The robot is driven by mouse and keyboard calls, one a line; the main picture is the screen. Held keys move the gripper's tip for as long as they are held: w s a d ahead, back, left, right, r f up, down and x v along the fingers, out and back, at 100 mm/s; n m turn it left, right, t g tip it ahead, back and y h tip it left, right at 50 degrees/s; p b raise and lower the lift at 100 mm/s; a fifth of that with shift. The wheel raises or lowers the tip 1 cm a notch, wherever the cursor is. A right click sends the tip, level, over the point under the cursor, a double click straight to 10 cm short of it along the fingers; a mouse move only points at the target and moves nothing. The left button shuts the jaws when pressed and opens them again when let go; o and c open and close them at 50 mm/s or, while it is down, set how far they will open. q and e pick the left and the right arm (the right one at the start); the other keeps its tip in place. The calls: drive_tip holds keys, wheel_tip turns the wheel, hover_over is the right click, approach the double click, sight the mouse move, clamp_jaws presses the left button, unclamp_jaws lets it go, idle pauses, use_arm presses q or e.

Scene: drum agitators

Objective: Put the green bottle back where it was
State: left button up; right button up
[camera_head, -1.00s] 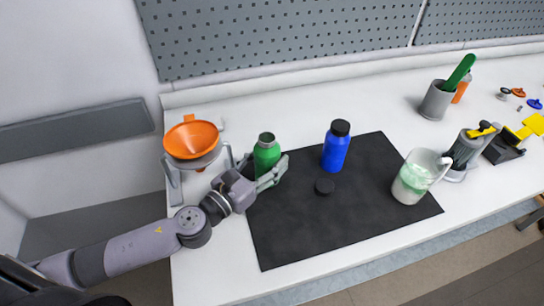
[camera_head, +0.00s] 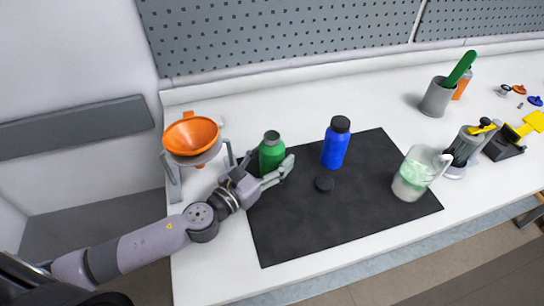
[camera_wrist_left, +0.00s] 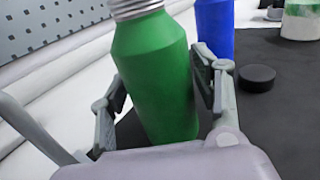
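The green bottle (camera_head: 271,155) is uncapped, with a bare silver threaded neck. It is near the left edge of the black mat (camera_head: 300,235). In the left wrist view the green bottle (camera_wrist_left: 160,80) stands between the two fingers and leans a little in the picture. My left gripper (camera_head: 270,163) has a finger on each side of its body and appears shut on it. I cannot tell if its base touches the surface. My right gripper is not in view.
A blue bottle (camera_head: 336,145) with a black cap stands right of it, near a loose black cap (camera_head: 324,183). An orange funnel (camera_head: 191,136) sits in a stand at the left. A mug with green liquid (camera_head: 410,182) is at the mat's right. The mat's front is clear.

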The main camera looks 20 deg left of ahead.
use_arm(q)
drive_tip(key=shift+o, duration=0.8)
drive_tip(key=shift+r, duration=0.1)
drive_tip(key=b+v, duration=0.4)
drive_tip(key=v, duration=0.6)
drive_tip(key=shift+s, duration=0.1)
drive_tip(key=shift+v, duration=0.85)
